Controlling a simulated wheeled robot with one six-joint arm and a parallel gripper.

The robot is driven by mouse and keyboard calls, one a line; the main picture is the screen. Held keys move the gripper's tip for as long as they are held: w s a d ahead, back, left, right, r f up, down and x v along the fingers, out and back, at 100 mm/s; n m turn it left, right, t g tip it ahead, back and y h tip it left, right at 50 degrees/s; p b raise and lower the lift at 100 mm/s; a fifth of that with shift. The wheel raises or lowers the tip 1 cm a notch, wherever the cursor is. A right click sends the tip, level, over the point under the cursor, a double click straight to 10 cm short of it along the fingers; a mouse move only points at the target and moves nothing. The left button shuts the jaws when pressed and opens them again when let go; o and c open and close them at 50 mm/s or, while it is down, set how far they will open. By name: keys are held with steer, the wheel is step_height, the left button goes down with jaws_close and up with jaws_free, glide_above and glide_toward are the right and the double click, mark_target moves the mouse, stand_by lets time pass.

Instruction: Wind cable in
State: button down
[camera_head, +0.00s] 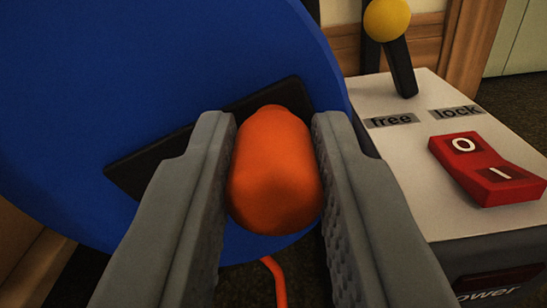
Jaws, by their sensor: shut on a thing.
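My gripper (272,185) is shut on an orange knob (275,170), with one grey finger on each side of it. The knob sits in front of a black crank bar (150,165) on the face of a large blue reel disc (150,80). The joint between knob and bar is hidden behind the knob. A short piece of orange cable (275,282) shows below the disc, between the fingers. The rest of the cable is hidden.
A grey box (400,165) stands at the right, close to the disc. It carries a red rocker switch (488,170) marked 0 and 1, and a black lever (401,68) with a yellow ball (387,19) near labels "free" and "lock". The lever stands nearer "free".

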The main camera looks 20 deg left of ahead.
mark_target(244, 240)
steer(key=f+m, duration=0.2)
steer(key=shift+d+m, duration=0.2)
steer(key=shift+m, duration=0.2)
steer(key=a+f+m, duration=0.1)
steer(key=f+m, duration=0.1)
steer(key=m, duration=0.2)
steer(key=a+f+m, duration=0.1)
steer(key=f+m, duration=0.1)
steer(key=m, duration=0.2)
steer(key=s+a+f+m, duration=0.1)
steer(key=f+m, duration=0.1)
steer(key=m, duration=0.2)
steer(key=shift+a+f+m, duration=0.25)
steer(key=shift+f+m, duration=0.05)
steer(key=shift+f, duration=0.05)
steer(key=shift+s+a+f+m, duration=0.15)
steer(key=shift+a+m, duration=0.25)
steer(key=shift+m, duration=0.35)
steer(key=shift+s+a+f+m, duration=0.2)
steer(key=shift+a+m, duration=0.25)
steer(key=shift+m, duration=0.35)
steer(key=shift+s+a+f+m, duration=0.15)
steer(key=shift+a+m, duration=0.25)
steer(key=shift+m, duration=0.35)
steer(key=c, duration=1.2)
jaws_free()
steer(key=shift+r, duration=0.1)
